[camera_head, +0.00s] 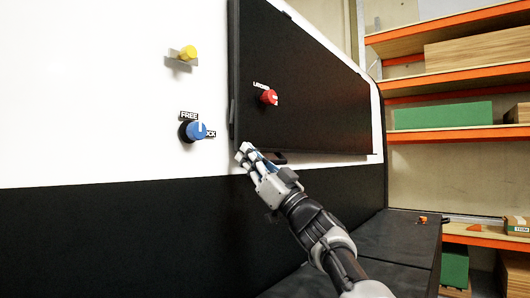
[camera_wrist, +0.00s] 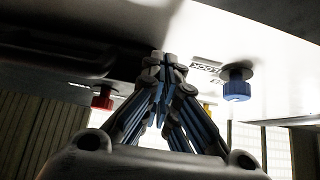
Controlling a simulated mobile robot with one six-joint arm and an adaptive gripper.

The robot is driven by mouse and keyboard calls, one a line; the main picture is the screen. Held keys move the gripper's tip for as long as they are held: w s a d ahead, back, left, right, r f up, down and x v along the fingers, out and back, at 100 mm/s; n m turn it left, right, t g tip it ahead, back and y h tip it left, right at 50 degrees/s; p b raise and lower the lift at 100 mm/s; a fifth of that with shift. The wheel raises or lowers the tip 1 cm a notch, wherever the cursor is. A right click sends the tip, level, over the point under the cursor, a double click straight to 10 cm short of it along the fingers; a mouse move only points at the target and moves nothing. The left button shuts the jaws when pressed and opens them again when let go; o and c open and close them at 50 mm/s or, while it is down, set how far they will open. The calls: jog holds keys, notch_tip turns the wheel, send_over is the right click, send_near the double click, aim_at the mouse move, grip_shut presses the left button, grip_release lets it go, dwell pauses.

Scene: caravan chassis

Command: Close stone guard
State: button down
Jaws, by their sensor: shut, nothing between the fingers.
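The stone guard, which I take to be the large black panel (camera_head: 325,85), is on the white caravan wall in the head view. Its left edge stands out from the wall; how far it is swung out I cannot tell. A red knob (camera_head: 268,97) sits on it beside a partly readable label; it also shows in the wrist view (camera_wrist: 102,98). A blue knob (camera_head: 197,130) on the wall, marked FREE and LOCK, also shows in the wrist view (camera_wrist: 237,85). My gripper (camera_head: 244,151) is shut and empty by the panel's lower left corner; its fingertips (camera_wrist: 163,60) meet. Contact is unclear.
A yellow knob (camera_head: 188,53) on a metal bracket is higher on the wall. The lower wall (camera_head: 110,235) is black. A dark flat surface (camera_head: 390,245) lies at lower right. Orange shelves (camera_head: 440,90) with boxes stand behind at the right.

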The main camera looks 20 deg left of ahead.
jog(key=s+d+f+b, duration=0.1)
jog(key=d+f+b, duration=0.4)
jog(key=f, duration=0.4)
jog(key=shift+s+d+f+b, duration=0.2)
jog(key=shift+d+f+b, duration=0.1)
jog(key=shift+f, duration=0.1)
jog(key=shift+f, duration=0.1)
